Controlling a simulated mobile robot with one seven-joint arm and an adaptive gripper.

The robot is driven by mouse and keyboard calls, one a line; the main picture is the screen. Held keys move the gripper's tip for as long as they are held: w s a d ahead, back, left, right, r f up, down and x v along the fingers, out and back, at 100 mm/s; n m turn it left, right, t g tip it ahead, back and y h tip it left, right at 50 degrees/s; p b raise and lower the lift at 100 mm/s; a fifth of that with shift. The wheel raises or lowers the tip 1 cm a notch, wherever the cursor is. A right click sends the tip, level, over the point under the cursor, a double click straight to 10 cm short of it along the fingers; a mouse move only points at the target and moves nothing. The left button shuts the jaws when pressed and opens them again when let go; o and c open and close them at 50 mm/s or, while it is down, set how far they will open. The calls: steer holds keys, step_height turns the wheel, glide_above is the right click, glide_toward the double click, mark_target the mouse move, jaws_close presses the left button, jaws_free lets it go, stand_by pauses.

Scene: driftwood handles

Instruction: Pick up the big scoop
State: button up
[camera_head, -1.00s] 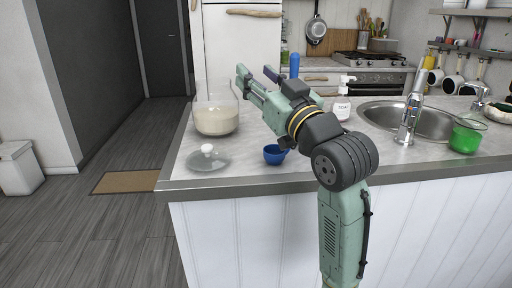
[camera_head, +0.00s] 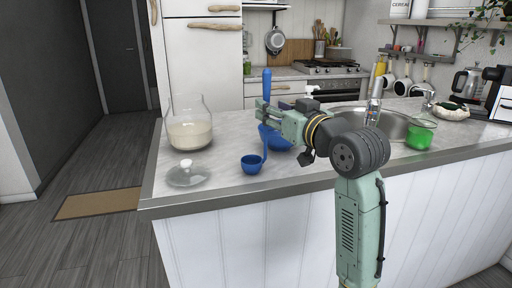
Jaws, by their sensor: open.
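The big blue scoop stands on the counter with its upright handle (camera_head: 266,85) rising behind my gripper and its wide bowl (camera_head: 276,140) partly hidden below it. A smaller blue scoop (camera_head: 251,164) sits in front, near the counter's front edge, its thin handle leaning up to the right. My gripper (camera_head: 264,108) is open and points left over the counter, overlapping the big scoop in the picture. I cannot tell whether the big scoop's handle is between the fingers or behind them.
A glass jar of pale powder (camera_head: 189,130) and a glass lid with a white knob (camera_head: 187,174) stand at left on the counter (camera_head: 218,142).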

steer(key=shift+p+x, duration=0.55)
steer(key=shift+x, duration=1.4)
steer(key=shift+f, duration=0.15)
steer(key=shift+c, duration=0.5)
jaws_close()
